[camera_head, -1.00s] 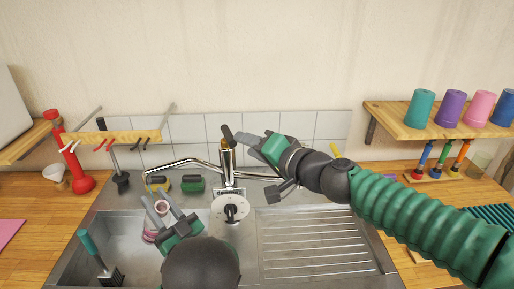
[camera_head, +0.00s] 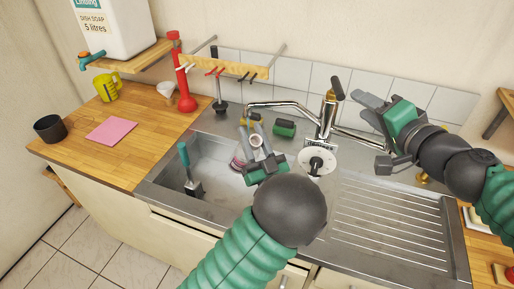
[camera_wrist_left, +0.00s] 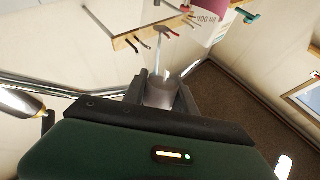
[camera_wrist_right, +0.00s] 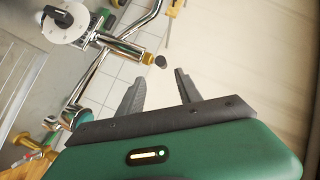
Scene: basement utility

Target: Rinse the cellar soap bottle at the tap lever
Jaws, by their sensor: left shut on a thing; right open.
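My left gripper (camera_head: 259,150) is shut on a small pale cylinder, seemingly the soap bottle (camera_wrist_left: 160,92). It is over the sink basin (camera_head: 215,155), just below the outlet of the tap spout (camera_head: 275,105). A pink-and-white part shows beside the fingers in the head view; the gripper hides much of the rest. The tap (camera_head: 327,118) has a dark lever (camera_head: 338,88) on top. My right gripper (camera_head: 368,108) is open and empty, just right of the lever. In the right wrist view, the lever's dark end (camera_wrist_right: 160,61) shows near the fingertips. I cannot make out running water.
A brush (camera_head: 188,170) stands in the basin's left part. A green sponge (camera_head: 285,128) lies behind the basin. A ribbed drainboard (camera_head: 385,225) is at right. A tool rack (camera_head: 225,66) hangs behind.

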